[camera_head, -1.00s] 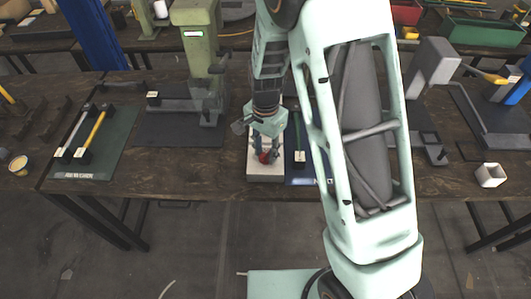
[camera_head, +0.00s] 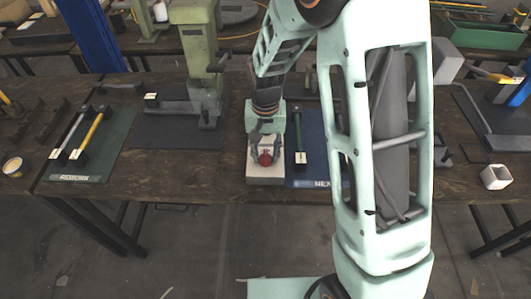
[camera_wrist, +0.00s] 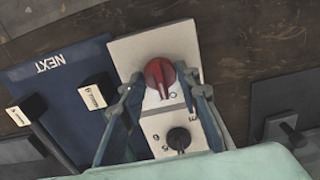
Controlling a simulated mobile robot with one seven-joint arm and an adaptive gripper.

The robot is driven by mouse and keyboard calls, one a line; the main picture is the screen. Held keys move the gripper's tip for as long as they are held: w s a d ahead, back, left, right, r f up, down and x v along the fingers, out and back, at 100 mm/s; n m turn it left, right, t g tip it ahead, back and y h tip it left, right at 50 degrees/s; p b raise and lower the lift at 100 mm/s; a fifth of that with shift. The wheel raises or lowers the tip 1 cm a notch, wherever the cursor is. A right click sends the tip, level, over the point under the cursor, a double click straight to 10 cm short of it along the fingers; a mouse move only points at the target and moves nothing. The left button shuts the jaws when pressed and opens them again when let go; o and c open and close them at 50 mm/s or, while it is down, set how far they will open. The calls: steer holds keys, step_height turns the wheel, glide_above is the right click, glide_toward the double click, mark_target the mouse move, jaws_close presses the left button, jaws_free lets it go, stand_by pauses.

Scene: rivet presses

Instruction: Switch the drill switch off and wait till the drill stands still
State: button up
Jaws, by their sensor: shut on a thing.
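A pale switch box (camera_head: 265,181) stands at the table's front edge. It also shows in the wrist view (camera_wrist: 133,47), with a red rotary knob (camera_wrist: 160,77) and a smaller black knob (camera_wrist: 178,138) with digits beside it. The red knob's ridge lies roughly up and down in the wrist view, with a mark like "0" near its lower end. The red knob shows in the head view too (camera_head: 265,158). My gripper (camera_head: 265,156) reaches down over the box, its fingers on either side of the red knob and shut on it. I cannot see the drill's spindle turning or still.
A green machine (camera_head: 195,12) with a column stands behind to the left. A blue mat (camera_wrist: 60,92) marked NEXT lies beside the box, with a dark-green-handled tool (camera_head: 299,135) on it. A green mat (camera_head: 110,150) holds a yellow rod.

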mark_target(265, 155)
stand_by(0.4)
steer(key=o, duration=1.2)
steer(key=shift+c, duration=0.2)
step_height(265, 155, up, 12)
